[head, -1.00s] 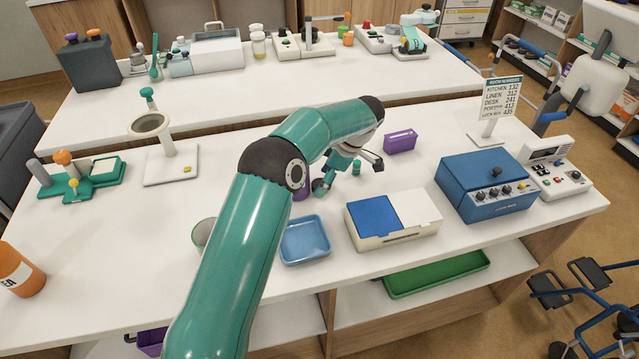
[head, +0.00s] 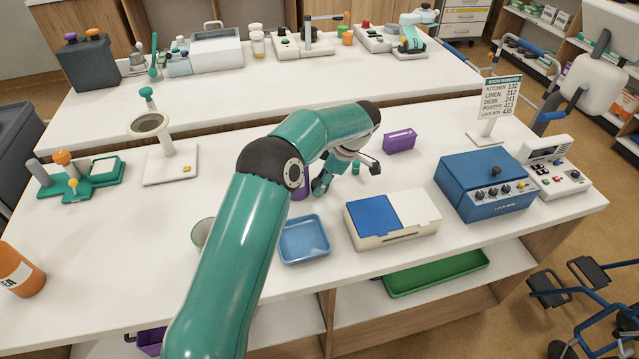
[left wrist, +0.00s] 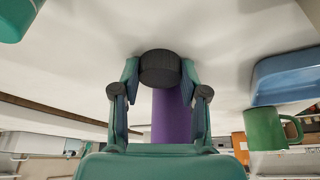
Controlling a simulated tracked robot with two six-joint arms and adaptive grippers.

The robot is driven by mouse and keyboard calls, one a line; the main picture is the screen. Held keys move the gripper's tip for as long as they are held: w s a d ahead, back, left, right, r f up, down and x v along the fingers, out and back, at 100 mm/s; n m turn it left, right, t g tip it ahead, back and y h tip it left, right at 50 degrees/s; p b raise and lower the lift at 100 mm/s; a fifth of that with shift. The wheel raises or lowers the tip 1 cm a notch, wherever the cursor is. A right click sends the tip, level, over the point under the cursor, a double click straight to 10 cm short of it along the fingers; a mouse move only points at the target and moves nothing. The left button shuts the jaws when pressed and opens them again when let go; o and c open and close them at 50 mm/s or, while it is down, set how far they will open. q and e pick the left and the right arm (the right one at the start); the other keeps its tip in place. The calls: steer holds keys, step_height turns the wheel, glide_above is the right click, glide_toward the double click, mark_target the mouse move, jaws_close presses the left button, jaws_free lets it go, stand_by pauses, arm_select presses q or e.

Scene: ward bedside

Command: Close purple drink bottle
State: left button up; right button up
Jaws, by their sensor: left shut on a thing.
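The purple drink bottle (head: 300,192) stands on the near counter, mostly hidden behind my left arm in the head view. In the left wrist view its purple side (left wrist: 171,118) shows between my fingers. A dark, round, ridged cap (left wrist: 160,68) sits at one end of the purple body. My left gripper (left wrist: 160,78) has a fingertip on each side of this cap and is shut on it. In the head view the left gripper (head: 320,186) is right beside the bottle. I cannot tell whether the cap is seated tightly. My right gripper is not in view.
A blue tray (head: 304,252) lies just in front of the bottle, and a green mug (left wrist: 266,130) shows in the left wrist view. A white-and-blue box (head: 370,240), a purple box (head: 400,141) and a blue device (head: 487,208) stand to the right.

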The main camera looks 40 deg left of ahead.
arm_select(q)
step_height(320, 180, up, 20)
steer(key=p, duration=0.4)
stand_by(0.4)
stand_by(0.4)
steer(key=s+d+f+m+t+h, duration=0.1)
steer(key=s+d+f+m+t, duration=0.1)
steer(key=d+f+m, duration=0.2)
steer(key=s+d+f+m+t+h, duration=0.1)
steer(key=s+d+f+m+t, duration=0.1)
steer(key=d+m, duration=0.5)
steer(key=s+d+f+m+t+h, duration=0.2)
steer(key=d+f+m, duration=0.3)
steer(key=m, duration=0.6)
steer(key=shift+s+d+f+m, duration=0.15)
steer(key=shift+s+f+m, duration=0.15)
steer(key=shift+s+f, duration=0.3)
